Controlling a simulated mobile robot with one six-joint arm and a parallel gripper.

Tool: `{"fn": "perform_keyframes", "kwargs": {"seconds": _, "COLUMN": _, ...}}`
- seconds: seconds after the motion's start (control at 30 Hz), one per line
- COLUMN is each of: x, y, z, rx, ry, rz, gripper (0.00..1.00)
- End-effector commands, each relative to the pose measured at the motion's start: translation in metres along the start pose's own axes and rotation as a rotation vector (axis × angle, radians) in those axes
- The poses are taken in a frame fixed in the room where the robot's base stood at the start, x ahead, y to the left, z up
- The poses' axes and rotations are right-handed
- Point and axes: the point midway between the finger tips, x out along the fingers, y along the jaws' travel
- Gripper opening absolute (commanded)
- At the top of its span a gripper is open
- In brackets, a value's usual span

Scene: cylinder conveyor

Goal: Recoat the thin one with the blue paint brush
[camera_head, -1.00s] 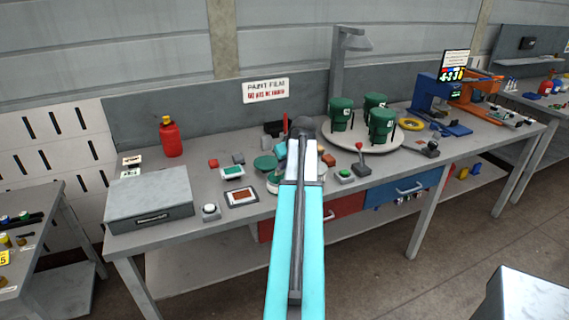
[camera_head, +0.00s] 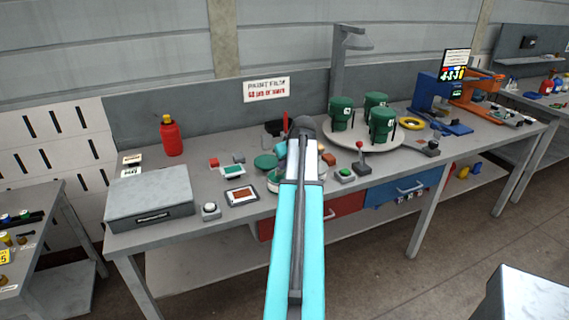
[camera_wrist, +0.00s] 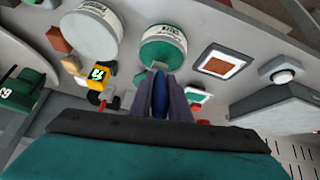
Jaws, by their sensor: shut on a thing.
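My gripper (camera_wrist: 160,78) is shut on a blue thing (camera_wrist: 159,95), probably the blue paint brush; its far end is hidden. It points toward the bench near a green-topped can (camera_wrist: 168,46). A white-topped can (camera_wrist: 92,32) stands left of that. A panel with a brown patch (camera_wrist: 222,66) lies to the right, and shows in the head view (camera_head: 241,196). A panel with a green patch (camera_head: 232,171) lies behind it; the wrist view shows part of it (camera_wrist: 197,97) beside the fingers. In the head view my arm hides the gripper. I cannot tell which panel is thin.
A grey box (camera_head: 150,199) and a white button (camera_head: 210,211) stand at the left. A round turntable (camera_head: 350,139) with green pots stands to the right, with a red-knobbed lever (camera_head: 361,165) in front. A red bottle (camera_head: 171,137) stands behind.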

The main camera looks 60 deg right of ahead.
Motion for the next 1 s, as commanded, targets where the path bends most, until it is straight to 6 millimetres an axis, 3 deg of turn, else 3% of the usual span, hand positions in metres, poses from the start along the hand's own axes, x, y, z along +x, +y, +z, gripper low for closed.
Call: {"fn": "perform_keyframes", "kwargs": {"seconds": 1.0, "x": 0.0066, "y": 0.0003, "z": 0.0050, "rx": 0.001, "ry": 0.000, "rz": 0.001, "gripper": 0.00}}
